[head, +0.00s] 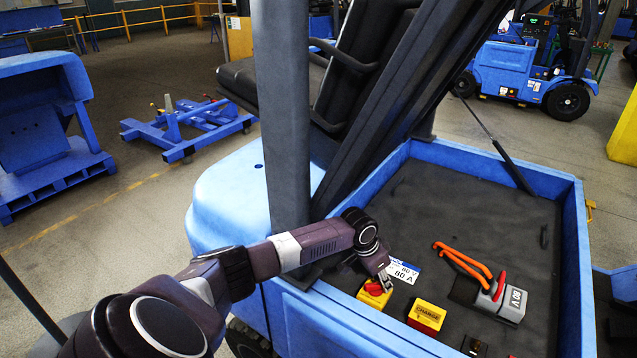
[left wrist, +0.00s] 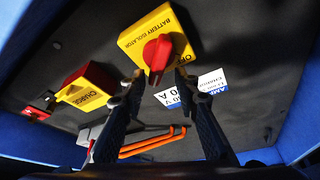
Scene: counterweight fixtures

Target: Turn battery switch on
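The battery switch is a yellow box (left wrist: 140,38) marked "BATTERY ISOLATOR" with a red knob (left wrist: 157,57) on its face, at the upper middle of the left wrist view. Letters that look like "OFF" show beside the knob. In the head view the yellow box (head: 374,298) sits in the truck's open compartment, partly hidden by my gripper. My left gripper (left wrist: 156,80) is open, with its fingertips apart on either side of the red knob's near end. I cannot tell if they touch it. It also shows in the head view (head: 386,282). My right gripper is in neither view.
A yellow and red "CHARGE" box (head: 427,314) sits right of the switch. A grey connector (head: 497,302) with orange cables (head: 462,262) lies farther right. A white and blue label (head: 404,271) lies behind. Blue compartment walls (head: 583,270) and a dark mast post (head: 284,110) bound the space.

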